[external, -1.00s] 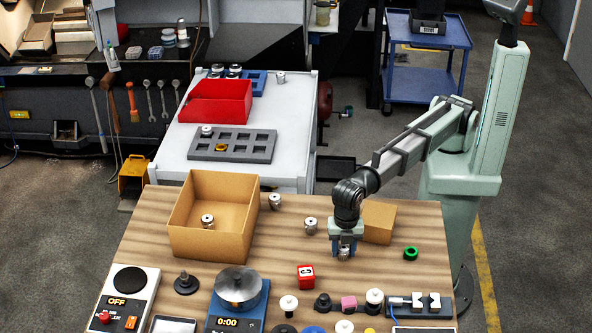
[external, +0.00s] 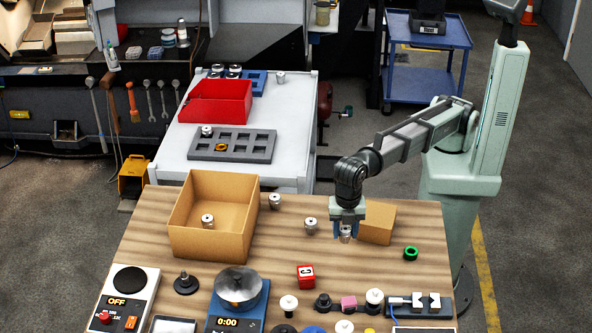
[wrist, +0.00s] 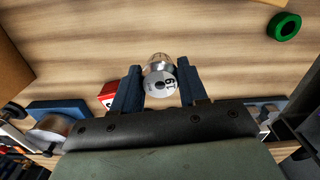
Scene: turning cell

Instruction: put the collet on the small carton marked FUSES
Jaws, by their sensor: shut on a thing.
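My gripper (external: 346,234) is shut on a silver collet (external: 345,237) and holds it above the wooden table, just left of a small brown carton (external: 377,222). In the wrist view the collet (wrist: 160,82) sits between the two dark fingers, and its face shows the number 19. No FUSES marking is readable on the carton from here. Other silver collets stand on the table (external: 311,226) (external: 275,201), and another is in the large open cardboard box (external: 180,236).
A red cube (external: 306,277) and a green ring (external: 411,253) lie on the table. A scale (external: 238,290), several knobs and a fixture (external: 425,305) line the front. A grey tray (external: 232,154) and red bin (external: 216,108) stand on the white bench behind.

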